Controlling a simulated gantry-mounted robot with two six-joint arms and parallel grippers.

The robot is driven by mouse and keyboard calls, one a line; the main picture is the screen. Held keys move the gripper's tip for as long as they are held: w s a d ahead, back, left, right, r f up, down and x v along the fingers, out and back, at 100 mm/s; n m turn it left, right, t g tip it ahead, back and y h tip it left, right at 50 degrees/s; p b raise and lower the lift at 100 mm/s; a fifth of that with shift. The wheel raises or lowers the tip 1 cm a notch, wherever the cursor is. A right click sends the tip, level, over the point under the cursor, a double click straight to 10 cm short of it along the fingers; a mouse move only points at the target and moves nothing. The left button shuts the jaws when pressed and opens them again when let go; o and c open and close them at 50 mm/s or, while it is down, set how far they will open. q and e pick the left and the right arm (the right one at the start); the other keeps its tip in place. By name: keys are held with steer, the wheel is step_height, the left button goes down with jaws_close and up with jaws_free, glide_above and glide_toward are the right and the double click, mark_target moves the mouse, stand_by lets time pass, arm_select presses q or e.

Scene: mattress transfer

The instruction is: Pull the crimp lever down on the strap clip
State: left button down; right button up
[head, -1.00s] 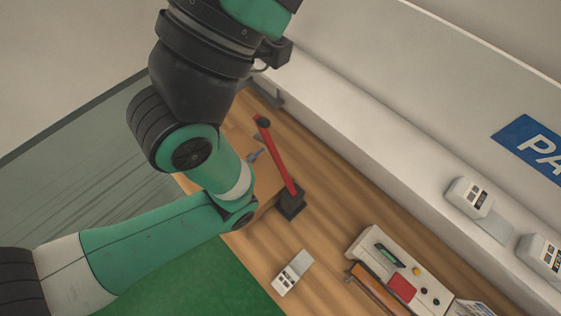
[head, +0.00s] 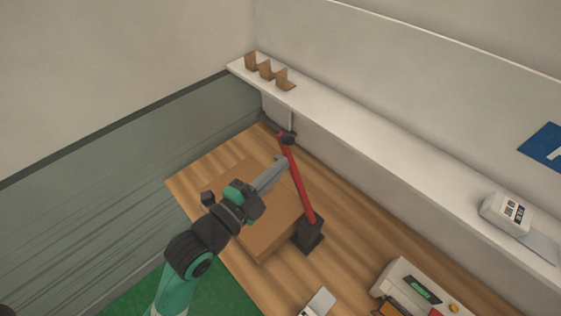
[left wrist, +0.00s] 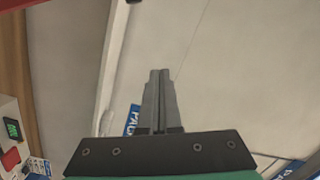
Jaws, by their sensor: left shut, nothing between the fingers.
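The crimp lever (head: 299,182) is a long red bar with a dark knob at its top end, standing at a slant from a dark block (head: 309,234) on the wooden bench. A brown box (head: 262,238) lies beside it, to its left. My left gripper (head: 281,166) is shut and empty, its fingertips close to the upper part of the red lever; I cannot tell whether they touch. In the left wrist view the fingers (left wrist: 158,100) are together with nothing between them. A red piece shows at that view's top left corner. The strap clip itself is not clearly seen. My right gripper is not in view.
A white shelf (head: 370,133) runs along the wall behind the bench, with several brown brackets (head: 266,70) and a white device (head: 506,213). A control box (head: 405,278) sits at the lower right.

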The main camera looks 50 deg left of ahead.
arm_select(q)
steer(key=shift+g, duration=0.4)
steer(key=f, duration=0.2)
steer(key=s+a+f, duration=0.1)
steer(key=f, duration=0.1)
steer(key=shift+a, duration=0.1)
steer(key=w+a+f, duration=0.2)
steer(key=w+a, duration=0.3)
steer(key=w, duration=0.5)
steer(key=shift+a+f+p, duration=0.15)
steer(key=shift+a+p, duration=0.05)
steer(key=shift+p, duration=0.2)
